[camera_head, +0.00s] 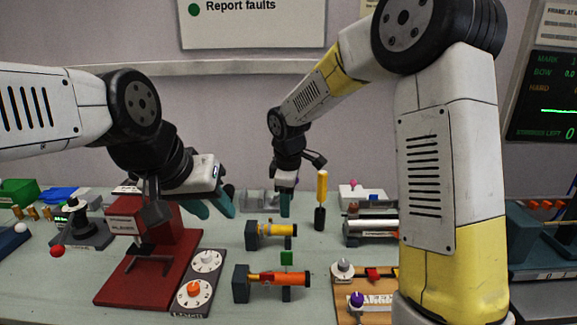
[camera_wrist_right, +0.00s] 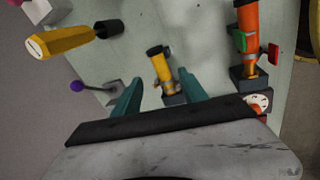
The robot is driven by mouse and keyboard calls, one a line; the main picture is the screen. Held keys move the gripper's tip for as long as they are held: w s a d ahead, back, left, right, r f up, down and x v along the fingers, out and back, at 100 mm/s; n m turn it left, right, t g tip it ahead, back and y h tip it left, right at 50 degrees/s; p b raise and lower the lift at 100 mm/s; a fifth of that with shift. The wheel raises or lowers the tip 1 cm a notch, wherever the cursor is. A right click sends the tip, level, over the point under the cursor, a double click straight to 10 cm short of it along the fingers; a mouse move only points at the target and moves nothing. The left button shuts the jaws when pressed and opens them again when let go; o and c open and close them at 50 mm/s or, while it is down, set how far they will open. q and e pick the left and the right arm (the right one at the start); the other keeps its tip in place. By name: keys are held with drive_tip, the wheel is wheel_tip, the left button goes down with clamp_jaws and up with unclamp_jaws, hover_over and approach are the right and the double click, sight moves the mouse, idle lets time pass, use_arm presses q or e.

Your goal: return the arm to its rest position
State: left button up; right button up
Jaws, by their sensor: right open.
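My right gripper (camera_head: 285,207) hangs over the back middle of the bench in the head view, its arm bent high from the right. In the right wrist view its two teal fingers (camera_wrist_right: 159,77) stand apart with nothing held between them. A yellow pump tube (camera_wrist_right: 159,66) in its holder shows beyond the fingertips; it also shows in the head view (camera_head: 275,230), in front of the right gripper. My left gripper (camera_head: 215,211) is above the bench behind the red stand, with its teal fingertips apart and no object visible between them.
A red stand (camera_head: 128,287), a dial panel (camera_head: 207,262) and an orange tube (camera_head: 272,279) lie in front. A yellow-handled tool (camera_head: 321,188) stands upright in a dark holder right of my right gripper. A metal cylinder (camera_head: 372,225) lies further right, near my right arm.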

drive_tip(key=s+d+r+m+t+y, duration=0.1)
drive_tip(key=s+d+r+m, duration=0.6)
drive_tip(key=s+d+r, duration=0.25)
drive_tip(key=s+d+r+m+t, duration=0.1)
drive_tip(key=s+d+r+m, duration=0.1)
drive_tip(key=s, duration=0.5)
drive_tip(key=s+d+r+m+t+y, duration=0.1)
drive_tip(key=s+d+m, duration=0.3)
drive_tip(key=s+m, duration=0.2)
drive_tip(key=shift+s+d+r+m+t, duration=0.3)
drive_tip(key=shift+s+r, duration=0.05)
drive_tip(key=shift+s, duration=0.1)
